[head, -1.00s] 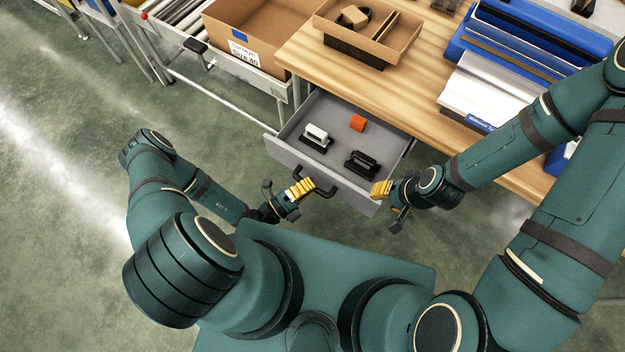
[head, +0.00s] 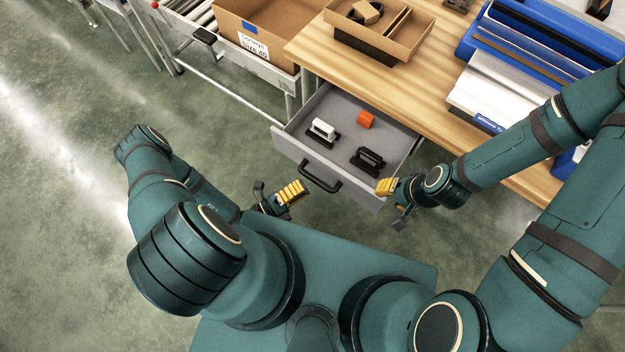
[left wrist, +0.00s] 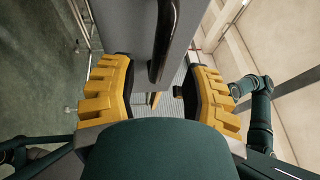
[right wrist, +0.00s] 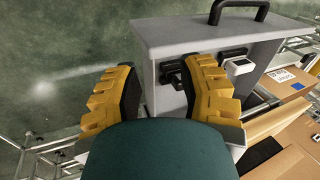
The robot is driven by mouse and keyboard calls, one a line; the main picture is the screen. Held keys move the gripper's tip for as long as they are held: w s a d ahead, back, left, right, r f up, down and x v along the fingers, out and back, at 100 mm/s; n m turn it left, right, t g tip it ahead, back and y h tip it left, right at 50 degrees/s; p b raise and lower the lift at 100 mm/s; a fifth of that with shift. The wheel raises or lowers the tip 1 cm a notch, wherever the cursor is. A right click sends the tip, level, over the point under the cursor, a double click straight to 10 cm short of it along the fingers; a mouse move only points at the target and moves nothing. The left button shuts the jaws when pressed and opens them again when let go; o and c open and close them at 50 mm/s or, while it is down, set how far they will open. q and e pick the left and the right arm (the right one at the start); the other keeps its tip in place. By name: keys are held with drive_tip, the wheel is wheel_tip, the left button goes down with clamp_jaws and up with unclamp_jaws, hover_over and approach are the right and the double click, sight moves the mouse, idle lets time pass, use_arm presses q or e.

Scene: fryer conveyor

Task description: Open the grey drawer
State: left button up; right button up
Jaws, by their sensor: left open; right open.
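The grey drawer (head: 345,143) stands pulled out below the wooden table, its inside in view. Its black handle (head: 320,177) is on the front panel; it also shows in the left wrist view (left wrist: 163,42) and the right wrist view (right wrist: 238,8). My left gripper (head: 283,199) is open and empty, in front of the drawer, apart from the handle. My right gripper (head: 392,203) is open by the drawer's front right corner; whether it touches is unclear.
The wooden table (head: 432,103) carries a cardboard tray (head: 377,28) and a blue-and-white machine (head: 500,85). A cardboard box (head: 255,38) sits on the conveyor (head: 195,20) at the left. The floor left of the drawer is clear.

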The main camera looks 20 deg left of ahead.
use_arm(q)
drive_tip(key=v, duration=0.7)
drive_tip(key=shift+s, duration=0.15)
drive_tip(key=s+d+r+m+g+h, duration=0.15)
drive_tip(key=d+m+g, duration=0.25)
drive_tip(key=m+g, duration=0.55)
drive_tip(key=s+d+r+m+g, duration=0.3)
drive_tip(key=m+g, duration=0.5)
drive_tip(key=m, duration=0.3)
drive_tip(key=w+d+r+m+t+y, duration=0.1)
drive_tip(key=w+r+m+t+y, duration=0.3)
drive_tip(key=m, duration=1.9)
drive_tip(key=w+r+y, duration=0.4)
drive_tip(key=w+y, duration=0.2)
drive_tip(key=w, duration=0.1)
drive_tip(key=shift+w+y, duration=0.2)
drive_tip(key=shift+y, duration=0.15)
